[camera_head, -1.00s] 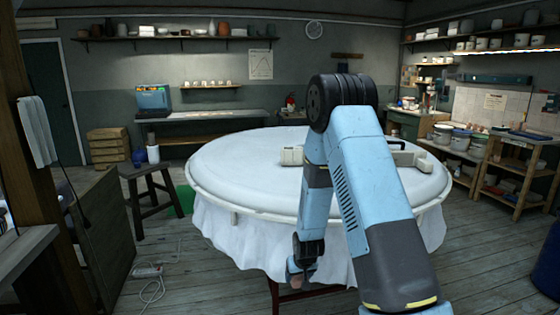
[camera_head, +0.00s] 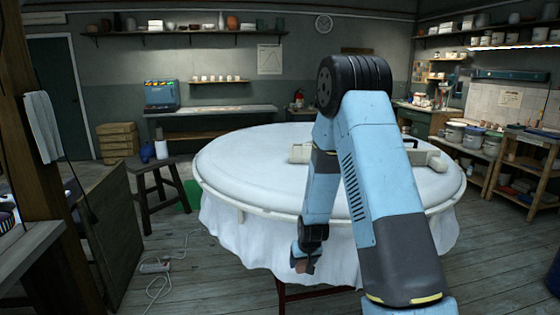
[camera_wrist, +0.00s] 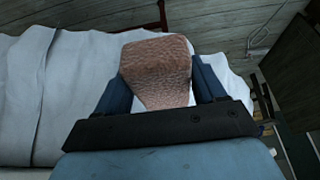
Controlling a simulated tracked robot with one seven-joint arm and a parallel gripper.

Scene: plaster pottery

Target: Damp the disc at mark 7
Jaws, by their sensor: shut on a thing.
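My gripper (camera_head: 302,262) hangs in front of the near edge of the large round white disc (camera_head: 240,165), below its rim and beside the draped white cloth. In the wrist view my gripper (camera_wrist: 160,80) is shut on a pinkish-brown, rough-textured block, likely a sponge (camera_wrist: 155,62), held between two blue fingers. In the head view only a small brownish bit of it shows at the fingertips. The disc lies flat on its stand, its right part hidden behind my arm. I cannot make out any numbered marks on its rim.
Pale blocks (camera_head: 300,153) sit on the disc's far side, partly behind my arm. A dark wooden stool (camera_head: 160,190) stands left of the disc. A wooden panel (camera_head: 105,235) and a white cable (camera_head: 160,268) are at the left. Shelves (camera_head: 535,165) stand at the right.

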